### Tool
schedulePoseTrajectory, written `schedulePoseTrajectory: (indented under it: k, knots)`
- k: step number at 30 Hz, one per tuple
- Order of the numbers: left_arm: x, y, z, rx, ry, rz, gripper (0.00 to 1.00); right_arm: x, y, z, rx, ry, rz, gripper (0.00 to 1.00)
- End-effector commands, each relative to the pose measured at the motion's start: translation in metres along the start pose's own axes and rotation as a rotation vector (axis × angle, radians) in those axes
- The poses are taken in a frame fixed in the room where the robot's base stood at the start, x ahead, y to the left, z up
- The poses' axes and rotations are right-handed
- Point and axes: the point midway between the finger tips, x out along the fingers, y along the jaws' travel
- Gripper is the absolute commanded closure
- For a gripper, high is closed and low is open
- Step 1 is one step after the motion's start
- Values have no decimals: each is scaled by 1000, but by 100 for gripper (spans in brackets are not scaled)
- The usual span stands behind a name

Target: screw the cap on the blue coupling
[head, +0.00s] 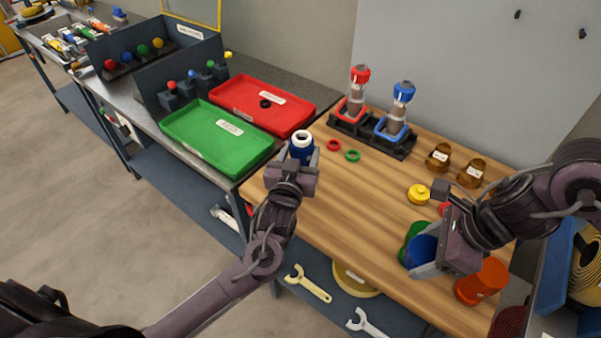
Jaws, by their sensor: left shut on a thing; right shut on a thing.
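The blue coupling (302,150), with a white ring at its top, is upright in my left gripper (298,162). The gripper is shut on it above the left front edge of the wooden table. My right gripper (426,258) is at the table's front right, shut on a blue piece (422,250). Its fingers and wrist hide much of that piece, so I cannot tell clearly whether it is the cap. A yellow cap (419,194) and a partly hidden red cap (444,208) lie behind the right gripper. The coupling and the blue piece are well apart.
A green cup (411,233) and an orange cup (483,283) stand close to the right gripper. Red (334,145) and green (352,156) rings lie on the wooden table (370,205). A black rack (405,143) holds two pumps at the back. Green (217,140) and red (290,117) trays are left.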

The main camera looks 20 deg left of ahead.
Motion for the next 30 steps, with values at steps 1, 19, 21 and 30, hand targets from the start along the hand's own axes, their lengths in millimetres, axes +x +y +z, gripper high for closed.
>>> schedulePoseTrajectory:
  k: [1,19,21,30]
  knots:
    - [0,1,-18,-6,10,1,79,5,0,-2,0,0,0,61]
    - [0,0,-114,-1,3,1,79,16,0,-6,0,0,0,61]
    - [0,0,-116,-1,2,1,79,16,0,-7,0,0,0,61]
    - [0,0,-116,-1,2,1,79,16,0,-6,0,0,0,61]
